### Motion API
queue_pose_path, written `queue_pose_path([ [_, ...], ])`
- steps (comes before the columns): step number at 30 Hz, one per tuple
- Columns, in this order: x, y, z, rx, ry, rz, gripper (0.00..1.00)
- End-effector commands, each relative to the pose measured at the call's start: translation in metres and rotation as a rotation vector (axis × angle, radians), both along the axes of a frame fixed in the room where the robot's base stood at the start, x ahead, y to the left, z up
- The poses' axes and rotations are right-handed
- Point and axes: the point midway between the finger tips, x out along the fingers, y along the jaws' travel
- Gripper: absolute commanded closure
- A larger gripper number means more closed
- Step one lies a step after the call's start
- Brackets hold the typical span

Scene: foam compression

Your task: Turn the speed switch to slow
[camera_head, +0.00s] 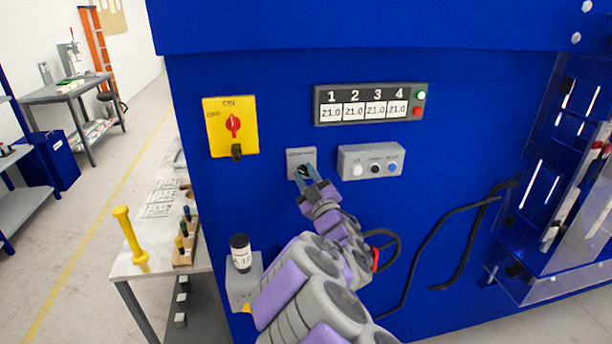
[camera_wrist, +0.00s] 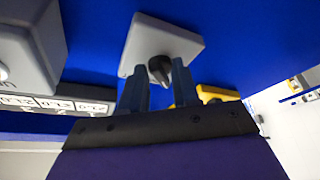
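The speed switch is a black knob (camera_wrist: 160,70) on a small grey plate (camera_head: 301,158) on the blue machine front. In the head view my gripper (camera_head: 306,176) is at the lower part of this plate and hides much of the knob. In the wrist view my gripper (camera_wrist: 160,80) has its two blue fingers spread, with the knob showing between the tips. The right fingertip looks very close to the knob; I cannot tell whether it touches. The small lettering on the plate is not readable, so the setting cannot be told.
A grey button box (camera_head: 370,161) sits just right of the plate. A yellow panel with a red rotary switch (camera_head: 231,126) is to the upper left, and a numbered display (camera_head: 371,104) is above. Black cables (camera_head: 437,247) hang at lower right. A side table (camera_head: 135,262) stands left.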

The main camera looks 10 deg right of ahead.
Motion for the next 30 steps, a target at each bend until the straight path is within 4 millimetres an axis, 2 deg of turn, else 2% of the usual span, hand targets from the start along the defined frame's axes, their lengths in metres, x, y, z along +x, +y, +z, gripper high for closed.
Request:
queue_pose_path([
  [1,-0.0002,-0.0001,0.0009,0.001,-0.002,-0.002,0.78],
  [8,-0.0005,0.0,0.0018,0.001,-0.003,-0.001,1.0],
  [11,-0.0006,0.0,0.0028,-0.012,-0.004,-0.001,1.0],
  [18,-0.0005,0.0,0.0046,-0.185,-0.005,0.0,1.0],
  [27,-0.0005,0.0003,0.0023,-0.2,-0.005,0.0,1.0],
  [28,-0.0005,0.0003,0.0022,-0.2,-0.005,0.0,0.68],
  [30,-0.0004,0.0001,0.0021,-0.2,-0.005,0.0,0.64],
])
